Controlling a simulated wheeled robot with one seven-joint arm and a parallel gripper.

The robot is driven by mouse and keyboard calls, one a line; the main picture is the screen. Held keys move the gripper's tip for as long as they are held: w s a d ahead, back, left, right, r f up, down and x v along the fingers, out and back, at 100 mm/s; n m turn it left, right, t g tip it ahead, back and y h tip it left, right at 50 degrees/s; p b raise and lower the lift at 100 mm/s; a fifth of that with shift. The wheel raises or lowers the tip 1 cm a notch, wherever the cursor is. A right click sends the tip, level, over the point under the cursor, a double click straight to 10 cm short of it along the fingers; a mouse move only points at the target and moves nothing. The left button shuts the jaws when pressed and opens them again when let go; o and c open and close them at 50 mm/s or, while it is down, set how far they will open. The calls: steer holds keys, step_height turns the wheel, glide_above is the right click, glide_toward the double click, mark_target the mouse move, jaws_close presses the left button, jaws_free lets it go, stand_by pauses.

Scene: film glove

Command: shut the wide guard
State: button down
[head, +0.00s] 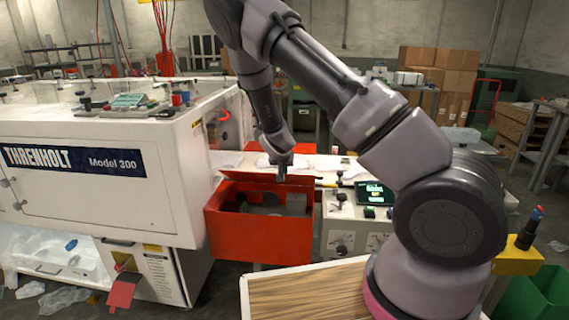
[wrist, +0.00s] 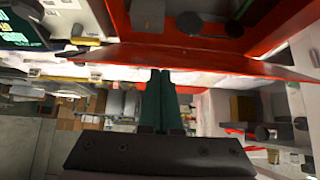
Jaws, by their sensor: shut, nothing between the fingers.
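The wide guard appears to be the red lid (head: 240,177) of an open red box (head: 258,236), in the middle of the head view. The lid stands raised at the box's back edge, and grey parts show inside the box. In the wrist view the red panel (wrist: 215,62) runs across the picture just beyond my fingertips. My gripper (head: 282,174) points down at the lid, above the back of the box. In the wrist view my gripper (wrist: 160,75) is shut and empty, its dark green fingers together. I cannot tell whether the tips touch the panel.
A white Threnholt machine (head: 95,180) stands close on the left of the box. A control panel with a dark screen (head: 374,193) is on the right. A wood-topped surface (head: 305,293) lies in front. Cardboard boxes (head: 440,75) are stacked far behind.

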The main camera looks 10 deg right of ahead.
steer(key=s+a+f, duration=0.1)
steer(key=s+f, duration=0.2)
steer(key=f, duration=0.4)
steer(key=s+a+f, duration=0.1)
steer(key=s+f, duration=0.2)
steer(key=f, duration=0.4)
steer(key=shift+s+f, duration=0.15)
steer(key=shift+s, duration=0.1)
steer(key=shift+a, duration=0.1)
